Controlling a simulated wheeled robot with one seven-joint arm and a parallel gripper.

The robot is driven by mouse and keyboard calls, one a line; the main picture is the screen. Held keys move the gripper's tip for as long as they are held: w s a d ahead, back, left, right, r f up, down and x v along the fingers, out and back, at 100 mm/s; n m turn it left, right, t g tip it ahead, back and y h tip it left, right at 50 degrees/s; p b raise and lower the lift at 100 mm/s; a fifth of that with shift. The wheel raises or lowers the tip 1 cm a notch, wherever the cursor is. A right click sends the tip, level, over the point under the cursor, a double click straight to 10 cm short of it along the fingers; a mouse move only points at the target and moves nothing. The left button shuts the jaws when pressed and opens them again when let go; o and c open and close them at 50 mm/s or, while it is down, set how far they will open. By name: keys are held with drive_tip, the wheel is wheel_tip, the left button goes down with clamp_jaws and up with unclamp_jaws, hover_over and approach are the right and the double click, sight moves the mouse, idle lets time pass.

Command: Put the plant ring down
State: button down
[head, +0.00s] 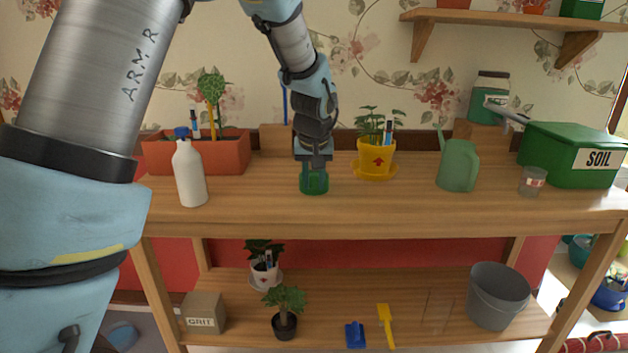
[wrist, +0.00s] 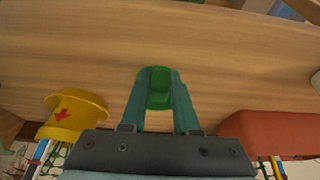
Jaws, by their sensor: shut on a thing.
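The plant ring (head: 314,183) is a short dark green piece at the middle of the bench top (head: 400,212) in the head view. My gripper (head: 314,166) points straight down from above and is shut on it. In the wrist view the ring (wrist: 157,82) shows between the fingertips of my gripper (wrist: 158,100). The ring looks upright and very low over the wood; I cannot tell whether its underside touches. The fingers hide part of it.
A white spray bottle (head: 189,175) and a terracotta planter (head: 225,155) stand left. A yellow pot (head: 374,162) on a saucer is close at right. Further right are a green watering can (head: 459,167), a clear cup (head: 532,181) and a soil box (head: 570,150). Bare wood lies in front.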

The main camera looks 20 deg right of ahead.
drive_tip(key=shift+f, duration=0.1)
drive_tip(key=c, duration=1.1)
unclamp_jaws()
drive_tip(key=shift+f, duration=0.1)
drive_tip(key=o, duration=0.4)
drive_tip(key=shift+o, duration=0.2)
drive_tip(key=shift+r, duration=0.35)
drive_tip(key=v, duration=1.2)
drive_tip(key=shift+b, duration=0.4)
